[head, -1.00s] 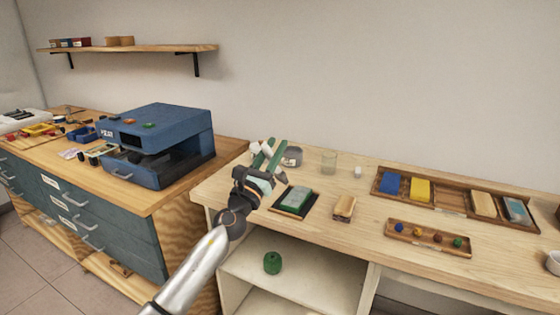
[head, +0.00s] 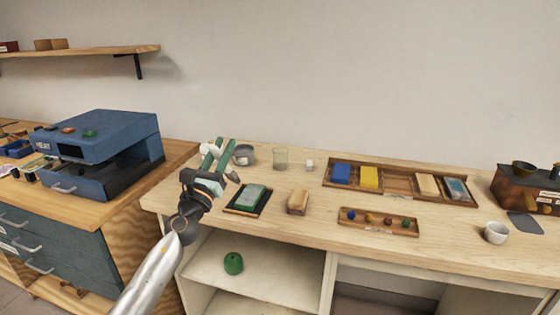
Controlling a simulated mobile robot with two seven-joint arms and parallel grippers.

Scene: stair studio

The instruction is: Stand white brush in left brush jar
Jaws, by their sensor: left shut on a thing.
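My left gripper (head: 216,163), with green fingers, is over the left end of the wooden bench. It is shut on a small white thing (head: 207,149), which looks like the white brush; its shape is mostly hidden by the fingers. A grey round jar (head: 244,156) stands just right of the fingers in the picture. A clear glass jar (head: 281,158) stands further right. I cannot tell for sure which is the left brush jar. The held thing looks apart from both. My right gripper is out of view.
A green block on a dark tray (head: 234,208) and a tan block (head: 298,201) lie in front of the jars. A white cup (head: 496,232) stands near the right end.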

